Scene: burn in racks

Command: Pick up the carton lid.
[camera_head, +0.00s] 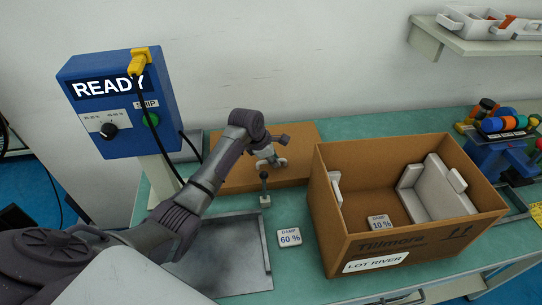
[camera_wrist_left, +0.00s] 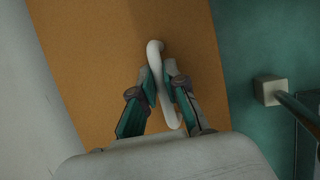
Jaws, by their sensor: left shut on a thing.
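My left gripper (camera_head: 268,163) is over the lid. In the left wrist view its fingers (camera_wrist_left: 163,92) are closed on the white handle from both sides. The arm hides part of the lid's left side. The open carton (camera_head: 330,230), marked "Tillmora" and "LOT RIVER", stands at right. My right gripper is not in view.
A small post on a pale block (camera_head: 265,200) stands just in front of the lid. A "60 %" tile (camera_head: 289,238) and a grey plate (camera_head: 235,262) lie nearer. A blue "READY" box (camera_head: 110,140) stands left. A shelf (camera_head: 480,45) hangs at upper right.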

